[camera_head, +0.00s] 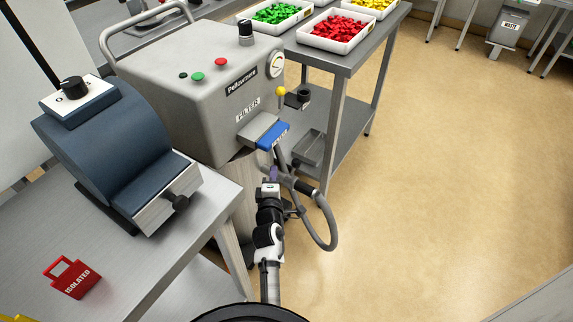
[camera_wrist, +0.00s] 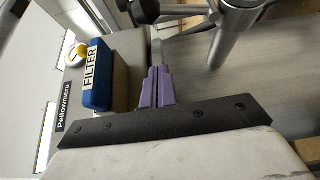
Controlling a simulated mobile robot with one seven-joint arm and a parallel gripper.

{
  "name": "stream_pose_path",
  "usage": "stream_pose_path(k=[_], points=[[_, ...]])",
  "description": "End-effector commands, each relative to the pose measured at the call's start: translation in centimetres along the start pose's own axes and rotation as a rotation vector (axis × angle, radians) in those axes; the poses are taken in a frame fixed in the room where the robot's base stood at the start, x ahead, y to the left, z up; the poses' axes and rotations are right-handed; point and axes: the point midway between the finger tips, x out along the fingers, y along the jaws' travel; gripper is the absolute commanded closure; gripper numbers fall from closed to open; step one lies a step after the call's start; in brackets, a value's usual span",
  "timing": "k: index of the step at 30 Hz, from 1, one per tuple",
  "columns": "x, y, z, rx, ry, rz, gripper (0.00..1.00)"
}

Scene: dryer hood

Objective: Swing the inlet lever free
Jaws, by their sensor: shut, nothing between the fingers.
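The grey Pellowmere machine (camera_head: 190,95) has a blue FILTER block (camera_head: 272,135) low on its front right; the block also shows in the wrist view (camera_wrist: 97,75). Below it is a grey pipe fitting (camera_head: 290,183) with a curved hose. In the wrist view, a grey metal bar and round pipe parts (camera_wrist: 228,35) lie just beyond my fingertips; I cannot tell for sure which part is the inlet lever. My gripper (camera_wrist: 158,72) has purple fingers, shut together and empty. It is below the FILTER block, beside the fitting; contact is unclear. In the head view, my wrist partly hides it.
A yellow-knobbed stalk (camera_head: 281,91) and black fitting (camera_head: 304,95) stick out above the FILTER block. The steel table (camera_head: 345,60) behind carries trays of coloured pieces. A blue unit (camera_head: 110,150) and red ISOLATED tag (camera_head: 73,277) occupy the near bench. Floor at right is clear.

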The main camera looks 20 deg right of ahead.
Motion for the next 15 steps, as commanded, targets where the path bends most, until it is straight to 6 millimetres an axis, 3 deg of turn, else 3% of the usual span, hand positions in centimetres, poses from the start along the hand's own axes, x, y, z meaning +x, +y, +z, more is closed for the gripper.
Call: stream_pose_path(k=[7,15], points=[[5.0,0.2,0.0,0.001,-0.001,0.001,1.0],[3.6,0.5,2.6,0.001,-0.001,-0.002,1.0]])
